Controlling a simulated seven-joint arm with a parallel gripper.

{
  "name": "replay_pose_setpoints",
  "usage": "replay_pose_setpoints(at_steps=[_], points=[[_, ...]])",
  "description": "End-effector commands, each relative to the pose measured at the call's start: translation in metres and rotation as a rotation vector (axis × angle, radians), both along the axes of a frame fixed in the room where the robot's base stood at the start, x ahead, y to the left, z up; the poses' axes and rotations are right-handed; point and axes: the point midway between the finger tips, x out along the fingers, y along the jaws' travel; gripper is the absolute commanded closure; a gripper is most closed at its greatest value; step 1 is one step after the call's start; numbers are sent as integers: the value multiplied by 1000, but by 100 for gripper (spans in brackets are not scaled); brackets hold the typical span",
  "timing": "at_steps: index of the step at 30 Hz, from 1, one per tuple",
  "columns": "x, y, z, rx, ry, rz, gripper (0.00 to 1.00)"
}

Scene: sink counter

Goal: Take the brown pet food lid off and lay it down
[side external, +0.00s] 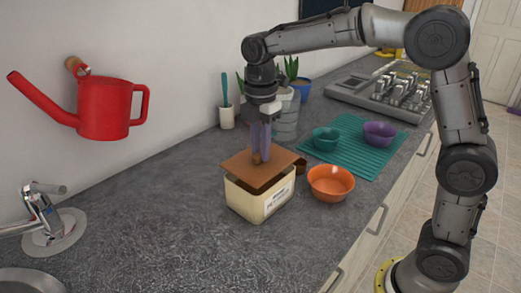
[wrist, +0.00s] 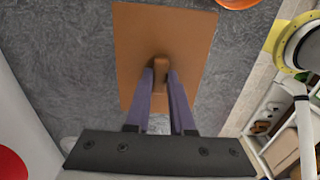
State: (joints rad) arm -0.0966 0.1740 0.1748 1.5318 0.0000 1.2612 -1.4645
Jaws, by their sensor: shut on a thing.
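A dark band shows between the lid's front edge and the box rim, and the lid looks slightly raised. My gripper (side external: 260,155) points down and is shut on the lid's knob. In the wrist view, the purple fingers of my gripper (wrist: 160,76) pinch the knob, and the lid (wrist: 185,40) hides most of what is below.
An orange bowl (side external: 331,183) stands close to the right of the box. Behind it, a teal bowl (side external: 326,139) and a purple bowl (side external: 379,134) are on a green mat (side external: 352,158). The counter (side external: 150,205) left of the box is clear.

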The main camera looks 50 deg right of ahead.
Motion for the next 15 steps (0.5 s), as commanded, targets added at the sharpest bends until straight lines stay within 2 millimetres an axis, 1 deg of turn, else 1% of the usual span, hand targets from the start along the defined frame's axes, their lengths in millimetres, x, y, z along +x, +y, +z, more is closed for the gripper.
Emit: replay_pose_setpoints(at_steps=[4, 15], points=[[0, 0, 4, 0, -1, 0, 100], [0, 0, 6, 0, -2, 0, 100]])
